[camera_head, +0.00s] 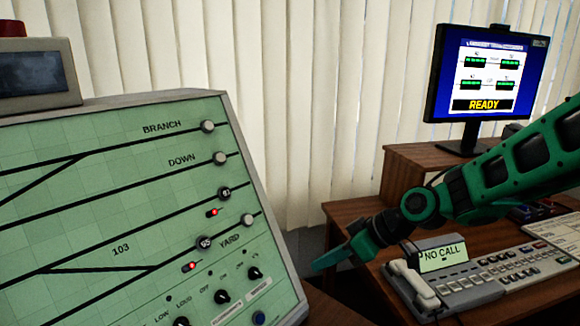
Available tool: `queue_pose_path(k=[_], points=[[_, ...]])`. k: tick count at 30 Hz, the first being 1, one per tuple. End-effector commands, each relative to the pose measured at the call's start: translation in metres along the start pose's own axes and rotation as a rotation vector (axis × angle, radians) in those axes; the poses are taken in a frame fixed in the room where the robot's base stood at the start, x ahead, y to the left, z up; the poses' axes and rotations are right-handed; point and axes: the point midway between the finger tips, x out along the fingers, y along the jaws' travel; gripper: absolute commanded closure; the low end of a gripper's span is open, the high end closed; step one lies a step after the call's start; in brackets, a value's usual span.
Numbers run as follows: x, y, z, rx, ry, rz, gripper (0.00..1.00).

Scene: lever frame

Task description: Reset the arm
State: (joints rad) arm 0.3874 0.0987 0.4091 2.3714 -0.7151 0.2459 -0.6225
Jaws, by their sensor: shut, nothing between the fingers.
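My arm (500,170) is green and black and reaches in from the right edge. It slopes down to the left. My gripper (318,265) is at its end, shut and empty, pointing left. It is in front of the gap between the green panel and the desk on the right, and it appears apart from both. No lever shows in this view.
A sloped green track panel (110,200) with knobs and red lights fills the left. A telephone console (480,280) reading "NO CALL" sits on the wooden desk (355,215) below my arm. A monitor (487,75) showing "READY" stands behind. Blinds cover the back.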

Motion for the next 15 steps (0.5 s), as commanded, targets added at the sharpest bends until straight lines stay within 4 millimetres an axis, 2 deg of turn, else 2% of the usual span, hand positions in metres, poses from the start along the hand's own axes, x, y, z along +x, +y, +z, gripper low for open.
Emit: queue_pose_path(k=[1, 3, 8, 11, 15], points=[[-0.017, 0.012, 0.024, 0.057, -0.076, 0.066, 1.0], [-0.043, 0.027, 0.059, 0.157, -0.173, 0.151, 1.0], [-0.115, 0.044, 0.133, 0.429, -0.341, 0.348, 1.0], [-0.164, 0.04, 0.175, 0.627, -0.408, 0.465, 1.0], [-0.228, 0.014, 0.23, 0.936, -0.459, 0.605, 1.0]])
